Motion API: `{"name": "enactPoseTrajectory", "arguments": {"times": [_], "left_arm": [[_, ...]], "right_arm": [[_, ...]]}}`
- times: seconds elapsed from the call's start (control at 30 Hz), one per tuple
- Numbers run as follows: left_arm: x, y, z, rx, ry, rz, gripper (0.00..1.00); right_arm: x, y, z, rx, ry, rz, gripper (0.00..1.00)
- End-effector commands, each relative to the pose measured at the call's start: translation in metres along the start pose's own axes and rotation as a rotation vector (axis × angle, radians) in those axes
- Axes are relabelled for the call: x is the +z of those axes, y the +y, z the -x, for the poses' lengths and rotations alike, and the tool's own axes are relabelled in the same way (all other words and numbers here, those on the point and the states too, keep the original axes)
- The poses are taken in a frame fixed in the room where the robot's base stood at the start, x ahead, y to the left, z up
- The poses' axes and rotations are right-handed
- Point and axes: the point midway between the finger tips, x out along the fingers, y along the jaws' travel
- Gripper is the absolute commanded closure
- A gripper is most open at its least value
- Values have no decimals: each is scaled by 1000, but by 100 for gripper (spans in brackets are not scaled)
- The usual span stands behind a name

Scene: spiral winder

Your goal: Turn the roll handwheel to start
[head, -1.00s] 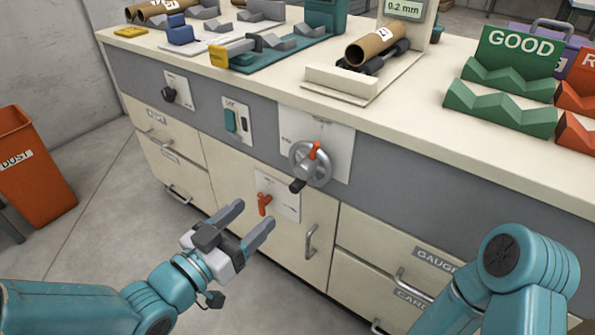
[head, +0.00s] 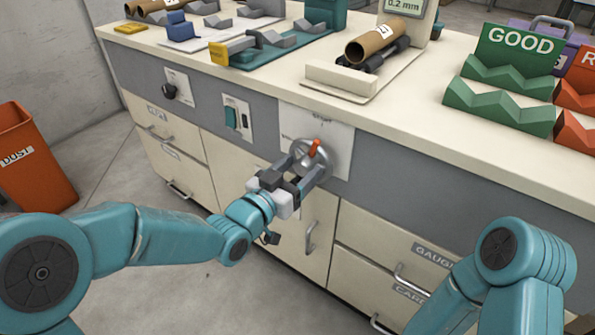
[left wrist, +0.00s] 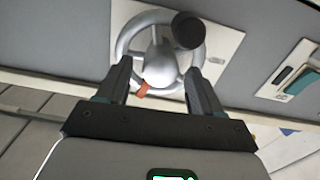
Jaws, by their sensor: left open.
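The grey metal handwheel (head: 327,153) is on a white plate on the cabinet front, with an orange pointer (head: 313,148) at its top. In the left wrist view, the wheel (left wrist: 126,34) shows its round hub (left wrist: 159,68) and a dark knob (left wrist: 187,30). My left gripper (head: 304,163) is at the wheel, open, with its fingers (left wrist: 159,72) on either side of the hub and overlapping the rim in view. Whether they touch the wheel I cannot tell. The gripper hides the lower left of the wheel in the head view. My right gripper is out of view.
Left of the wheel are a teal switch (head: 231,118) and a black knob (head: 169,91). Drawer handles (head: 311,237) stick out below. The bench top above holds a cardboard roll (head: 368,47) and a green GOOD rack (head: 499,110). An orange dust bin (head: 40,175) stands left.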

Motion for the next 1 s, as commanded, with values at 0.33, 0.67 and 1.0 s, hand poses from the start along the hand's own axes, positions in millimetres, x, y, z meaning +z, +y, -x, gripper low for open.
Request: {"name": "enactPoseTrajectory", "arguments": {"times": [0.33,0.67,1.0], "left_arm": [[0,0,0,0,0,0,90],[2,-1,0,1,1,189,90],[0,-1,0,0,-1,281,90]], "right_arm": [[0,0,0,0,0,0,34],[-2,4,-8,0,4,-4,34],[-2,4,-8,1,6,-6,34]]}}
